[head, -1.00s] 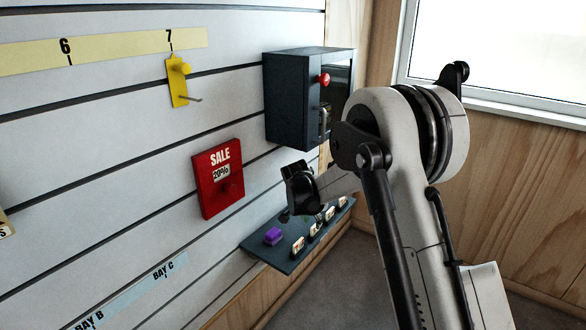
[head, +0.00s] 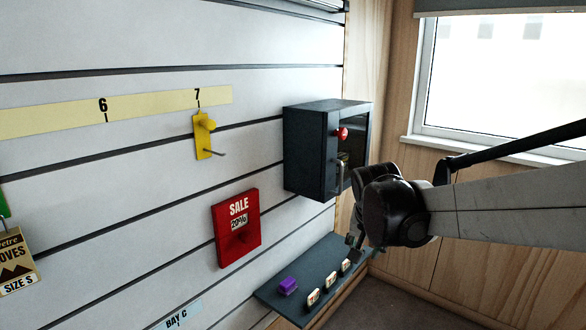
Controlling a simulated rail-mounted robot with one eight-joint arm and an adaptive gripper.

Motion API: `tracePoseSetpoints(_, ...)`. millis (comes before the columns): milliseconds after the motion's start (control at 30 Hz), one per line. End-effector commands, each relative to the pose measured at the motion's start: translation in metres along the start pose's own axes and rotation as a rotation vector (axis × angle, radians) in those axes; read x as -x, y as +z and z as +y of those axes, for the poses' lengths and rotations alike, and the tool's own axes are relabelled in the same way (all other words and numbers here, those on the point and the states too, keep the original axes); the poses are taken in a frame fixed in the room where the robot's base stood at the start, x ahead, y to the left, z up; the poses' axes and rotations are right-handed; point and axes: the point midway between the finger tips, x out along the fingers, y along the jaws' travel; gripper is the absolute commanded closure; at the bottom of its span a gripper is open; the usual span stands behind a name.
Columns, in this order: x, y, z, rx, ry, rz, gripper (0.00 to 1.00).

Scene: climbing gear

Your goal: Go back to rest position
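My arm reaches in from the right edge in the head view, and its dark joint sits in front of the right end of the lower shelf. A small dark part that looks like the end of my gripper (head: 355,240) shows at the left of that joint, above the shelf. The rest of it is hidden behind the arm, so I cannot see whether its fingers are open or shut. I see nothing held.
A dark cabinet (head: 308,152) with a red knob (head: 342,134) hangs close to the arm. The shelf (head: 275,297) bears a purple block (head: 288,286) and several small labelled pieces. A red sale sign (head: 236,228) and a yellow hook (head: 203,136) are on the slatted wall.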

Motion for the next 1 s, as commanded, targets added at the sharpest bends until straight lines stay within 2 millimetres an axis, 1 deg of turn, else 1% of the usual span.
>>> tracePoseSetpoints(33,0.014,0.007,0.008,0.012,-0.007,0.005,0.69)
tracePoseSetpoints(200,0.049,0.033,0.028,0.065,-0.034,0.024,0.69)
tracePoseSetpoints(300,0.067,0.050,0.040,0.095,-0.050,0.038,0.69)
tracePoseSetpoints(500,0.097,0.086,0.062,0.155,-0.078,0.067,0.69)
tracePoseSetpoints(733,0.120,0.131,0.084,0.224,-0.106,0.105,0.69)
tracePoseSetpoints(900,0.129,0.163,0.098,0.271,-0.122,0.134,0.69)
tracePoseSetpoints(1000,0.131,0.177,0.103,0.292,-0.129,0.148,0.69)
